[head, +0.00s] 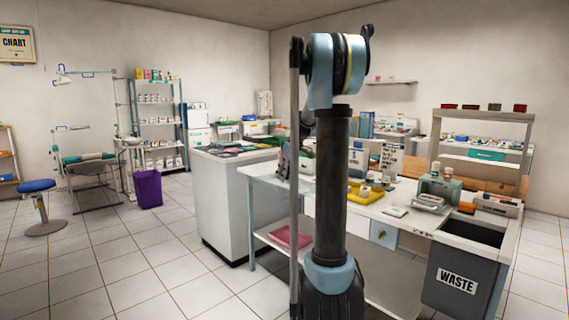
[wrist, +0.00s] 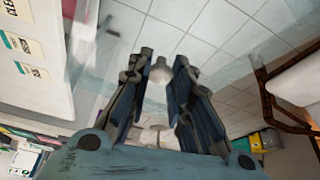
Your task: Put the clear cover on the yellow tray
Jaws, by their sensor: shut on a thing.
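The yellow tray (head: 366,200) sits on the white worktable, just right of my arm column in the head view. Small items seem to lie in it, too small to name. My gripper (wrist: 160,75) shows in the wrist view with its two dark fingers closed around a pale rounded knob (wrist: 160,71). A see-through sheet, which looks like the clear cover (wrist: 112,50), spreads around the fingertips, with floor tiles showing through it. My gripper is mostly hidden behind my arm column in the head view, so its distance from the tray cannot be told.
The worktable (head: 401,225) holds a green-white device (head: 436,190) right of the tray and boxes behind it. A grey WASTE bin (head: 462,285) stands at the front right. A white cabinet (head: 222,205) stands to the left. The tiled floor at left is open around a purple bin (head: 148,189).

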